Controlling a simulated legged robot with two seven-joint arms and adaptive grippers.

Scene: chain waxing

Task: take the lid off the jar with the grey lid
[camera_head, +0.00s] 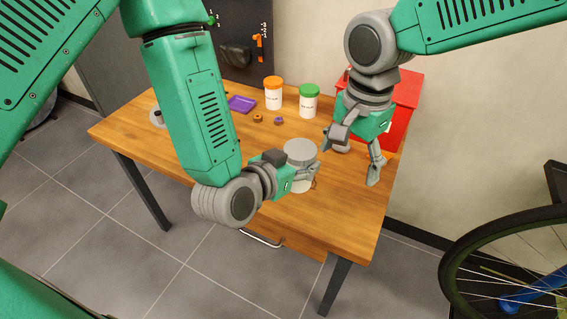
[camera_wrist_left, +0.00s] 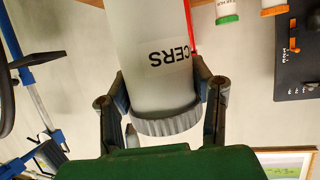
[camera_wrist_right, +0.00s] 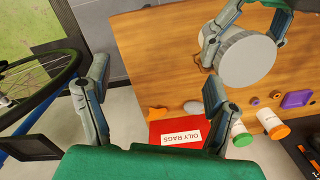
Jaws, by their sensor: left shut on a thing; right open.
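The jar (camera_head: 300,183) is white with a grey lid (camera_head: 300,150) on its top. My left gripper (camera_head: 303,172) is shut on the jar's body just below the lid. In the left wrist view the jar (camera_wrist_left: 150,40) lies between both fingers, with part of its lettering and the ridged lid (camera_wrist_left: 167,122) showing. My right gripper (camera_head: 350,163) is open and empty, to the right of the jar and apart from it. In the right wrist view the lid (camera_wrist_right: 247,60) is off to the right, outside the open fingers (camera_wrist_right: 155,78).
An orange-lidded jar (camera_head: 273,97) and a green-lidded jar (camera_head: 309,105) stand toward the table's back. A purple tray (camera_head: 241,104) and small rings lie nearby. A red box labelled OILY RAGS (camera_head: 407,90) is behind my right gripper. The table's (camera_head: 345,215) front right is mostly clear.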

